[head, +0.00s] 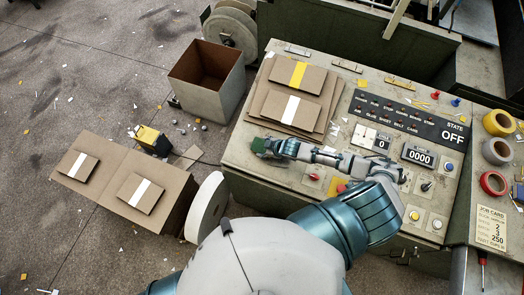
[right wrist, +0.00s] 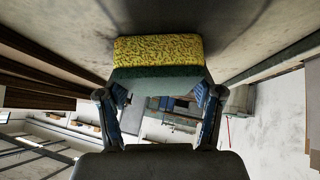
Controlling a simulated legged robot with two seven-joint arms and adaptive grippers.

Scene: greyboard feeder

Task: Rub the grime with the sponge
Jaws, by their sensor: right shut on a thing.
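My right gripper (head: 271,148) is shut on the sponge (right wrist: 158,50), over the left part of the console top. In the right wrist view, the sponge has a speckled yellow layer and a dark green layer, and sits between both fingers (right wrist: 159,93). Only a small green part of the sponge (head: 259,145) shows in the head view. The sponge is at or very near the grey surface; I cannot tell whether it touches. I cannot make out the grime clearly; a dark patch around the sponge in the wrist view may be shadow. My left gripper is not in view.
The console (head: 245,165) carries cardboard sheets (head: 262,100) behind the gripper. A black panel reading OFF (head: 410,122), counters and buttons lie to the right. Tape rolls (head: 498,122) stand at the far right. An open box (head: 222,105) stands at the left.

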